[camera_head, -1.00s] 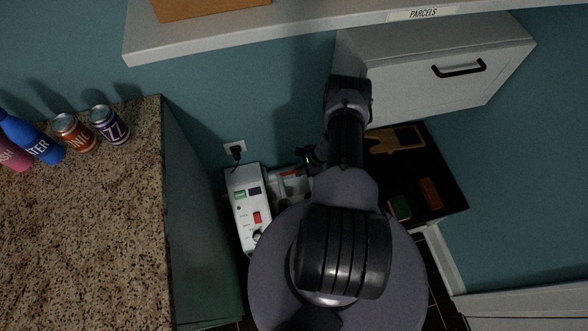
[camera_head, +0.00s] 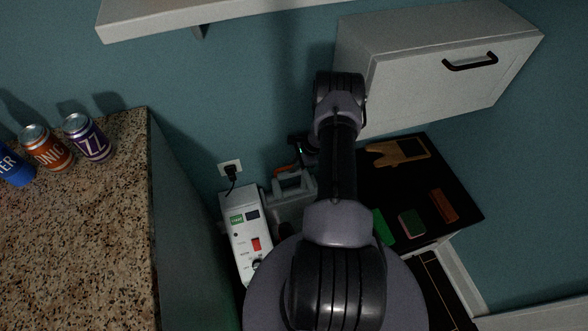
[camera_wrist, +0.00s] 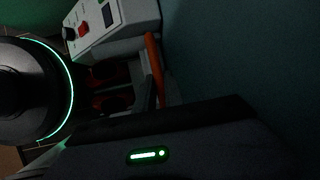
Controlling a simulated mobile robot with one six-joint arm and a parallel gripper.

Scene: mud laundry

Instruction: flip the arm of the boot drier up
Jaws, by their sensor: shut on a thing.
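The boot drier (camera_head: 243,232) is a white box with a green label, a dark display, a red switch and a knob. It stands on the floor beside the counter. Grey parts (camera_head: 292,187) adjoin its right side. An orange bar, seemingly part of the drier's arm (camera_head: 285,169), shows behind them. It also shows in the wrist view (camera_wrist: 154,70), running down to my dark gripper body. My gripper (camera_head: 297,150) is at this bar, near the wall, and shut on it. The fingertips and exact contact are hidden. The drier's box (camera_wrist: 108,22) is at the wrist view's top.
A plugged wall socket (camera_head: 230,168) is above the drier. The speckled counter (camera_head: 80,220) with cans is at left. A shelf (camera_head: 160,18) is above.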

